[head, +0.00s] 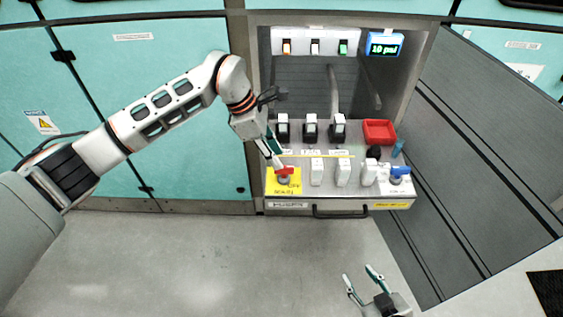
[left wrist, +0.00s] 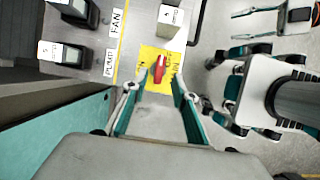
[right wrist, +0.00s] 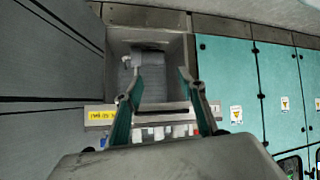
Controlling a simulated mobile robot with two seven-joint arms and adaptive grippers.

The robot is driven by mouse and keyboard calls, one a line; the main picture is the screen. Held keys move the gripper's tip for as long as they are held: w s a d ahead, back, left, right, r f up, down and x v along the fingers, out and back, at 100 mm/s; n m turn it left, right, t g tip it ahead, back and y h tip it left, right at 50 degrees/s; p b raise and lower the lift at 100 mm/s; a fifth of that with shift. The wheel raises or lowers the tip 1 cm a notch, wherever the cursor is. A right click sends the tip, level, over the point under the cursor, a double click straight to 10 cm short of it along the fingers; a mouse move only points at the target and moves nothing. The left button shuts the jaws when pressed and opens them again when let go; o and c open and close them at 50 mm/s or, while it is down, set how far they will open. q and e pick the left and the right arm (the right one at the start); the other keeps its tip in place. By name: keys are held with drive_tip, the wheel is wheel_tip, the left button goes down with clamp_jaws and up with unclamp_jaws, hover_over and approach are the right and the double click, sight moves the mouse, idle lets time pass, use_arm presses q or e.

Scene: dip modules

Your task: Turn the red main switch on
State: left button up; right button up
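The red main switch (head: 284,171) is a red handle on a yellow plate (head: 283,187) at the front left of the panel. In the left wrist view the red handle (left wrist: 158,67) lies on the yellow plate between the fingertips. My left gripper (head: 275,158) is open and reaches down to the switch. Its fingers (left wrist: 160,80) stand on both sides of the handle, apart from each other. Whether they touch it I cannot tell. My right gripper (head: 362,280) is open and empty over the floor, away from the panel.
Several black rocker switches (head: 311,129) and white modules (head: 317,171) stand beside the main switch. A red tray (head: 379,132), a blue handle (head: 398,171) and a display reading 10 psi (head: 384,44) are to the right. An open grey door (head: 490,130) borders the right side.

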sight(284, 173)
use_arm(q)
drive_tip(key=x, duration=0.5)
clamp_jaws()
